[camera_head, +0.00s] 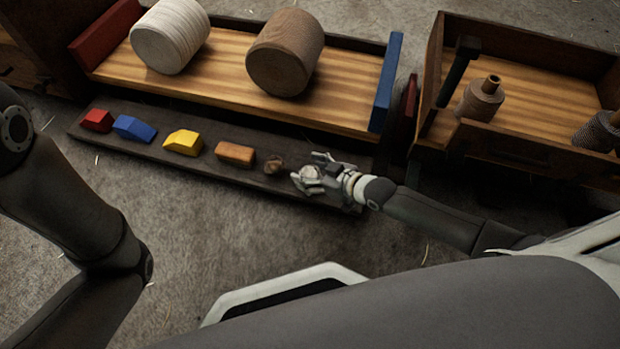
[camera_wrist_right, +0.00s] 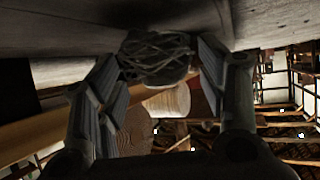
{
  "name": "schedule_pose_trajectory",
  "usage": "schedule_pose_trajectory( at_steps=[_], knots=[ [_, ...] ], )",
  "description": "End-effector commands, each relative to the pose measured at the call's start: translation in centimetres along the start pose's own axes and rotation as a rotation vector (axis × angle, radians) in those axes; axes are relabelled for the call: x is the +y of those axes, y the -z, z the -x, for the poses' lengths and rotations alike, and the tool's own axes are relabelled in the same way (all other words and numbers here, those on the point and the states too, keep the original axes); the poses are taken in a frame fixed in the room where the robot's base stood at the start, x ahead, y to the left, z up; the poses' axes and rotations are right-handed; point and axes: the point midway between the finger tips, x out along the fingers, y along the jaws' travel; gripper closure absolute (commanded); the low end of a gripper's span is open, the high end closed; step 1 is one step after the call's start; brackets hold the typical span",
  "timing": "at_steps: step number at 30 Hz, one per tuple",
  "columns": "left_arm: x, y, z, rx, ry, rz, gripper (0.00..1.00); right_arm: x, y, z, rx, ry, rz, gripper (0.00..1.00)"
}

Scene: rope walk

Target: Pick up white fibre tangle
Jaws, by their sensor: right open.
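A pale round tangle (camera_head: 310,173), which looks like the white fibre tangle, lies on the long dark board near its right end. My right gripper (camera_head: 318,172) is open at the tangle, coming from the right. In the right wrist view the tangle of looped strands (camera_wrist_right: 157,57) sits between the two spread fingers (camera_wrist_right: 165,75). It seems close to the left finger; contact cannot be told. The fingers partly cover it in the head view. My left gripper is out of view; only its arm shows.
On the dark board (camera_head: 200,171) lie a brown tangle (camera_head: 274,164), an orange-brown block (camera_head: 235,153), and yellow (camera_head: 183,142), blue (camera_head: 134,128) and red (camera_head: 97,120) blocks. Behind, a wooden tray (camera_head: 222,88) holds white (camera_head: 170,36) and brown (camera_head: 285,52) rolls. A spool box (camera_head: 540,85) stands right.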

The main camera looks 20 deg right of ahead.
Motion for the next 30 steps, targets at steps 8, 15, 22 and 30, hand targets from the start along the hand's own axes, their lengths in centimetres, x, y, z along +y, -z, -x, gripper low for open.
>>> schedule_pose_trajectory(
  at_steps=[8, 15, 22, 30],
  knots=[
    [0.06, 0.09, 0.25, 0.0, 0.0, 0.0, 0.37, -0.02, 0.07, -0.41, -0.001, 0.0, 0.0, 0.35],
    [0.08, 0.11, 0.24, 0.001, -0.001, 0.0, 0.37, -0.01, 0.04, -0.39, -0.001, 0.0, 0.0, 0.58],
    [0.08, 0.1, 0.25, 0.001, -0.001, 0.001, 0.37, 0.0, 0.02, -0.38, -0.001, 0.0, 0.0, 0.76],
    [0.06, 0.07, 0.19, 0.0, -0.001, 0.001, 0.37, 0.0, 0.09, -0.34, -0.001, 0.0, 0.001, 0.76]
  ],
)
